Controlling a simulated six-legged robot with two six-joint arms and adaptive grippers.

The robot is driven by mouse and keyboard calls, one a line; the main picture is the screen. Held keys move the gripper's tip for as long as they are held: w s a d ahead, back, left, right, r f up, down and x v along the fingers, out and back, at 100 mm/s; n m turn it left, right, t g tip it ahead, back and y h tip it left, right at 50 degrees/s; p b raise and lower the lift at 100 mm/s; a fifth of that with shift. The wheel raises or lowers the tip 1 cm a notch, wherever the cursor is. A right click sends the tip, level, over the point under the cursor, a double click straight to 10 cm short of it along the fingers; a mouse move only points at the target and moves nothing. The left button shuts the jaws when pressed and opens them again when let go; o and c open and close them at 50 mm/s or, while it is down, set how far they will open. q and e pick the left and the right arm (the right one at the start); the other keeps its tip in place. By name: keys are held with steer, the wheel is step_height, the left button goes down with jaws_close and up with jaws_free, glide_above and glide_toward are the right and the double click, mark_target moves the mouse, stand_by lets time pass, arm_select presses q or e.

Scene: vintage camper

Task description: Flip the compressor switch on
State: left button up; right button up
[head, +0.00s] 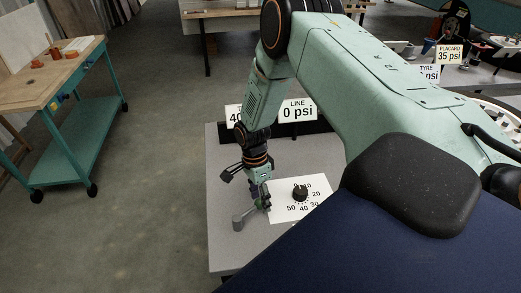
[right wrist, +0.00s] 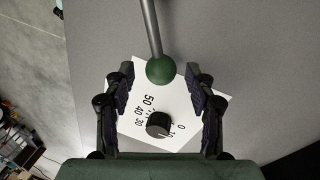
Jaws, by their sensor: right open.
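A grey metal lever (head: 241,216) stands on the grey bench at its front left, with its base near the bench edge. In the right wrist view its rod (right wrist: 150,28) comes in from the top and ends in a green ball (right wrist: 160,70). My right gripper (head: 264,204) points down beside the lever. In the right wrist view the right gripper (right wrist: 160,82) is open, with a finger on each side of the ball and visible gaps to both. My left gripper is not in view.
A black dial knob (head: 300,193) sits on a white numbered card (head: 283,212) right of the lever. A LINE 0 psi sign (head: 297,110) stands at the back of the grey bench (head: 222,190). A teal wheeled cart (head: 75,140) stands left, with clear floor between.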

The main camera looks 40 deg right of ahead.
step_height(320, 180, up, 11)
steer(key=w, duration=0.2)
steer(key=shift+d, duration=0.35)
stand_by(0.4)
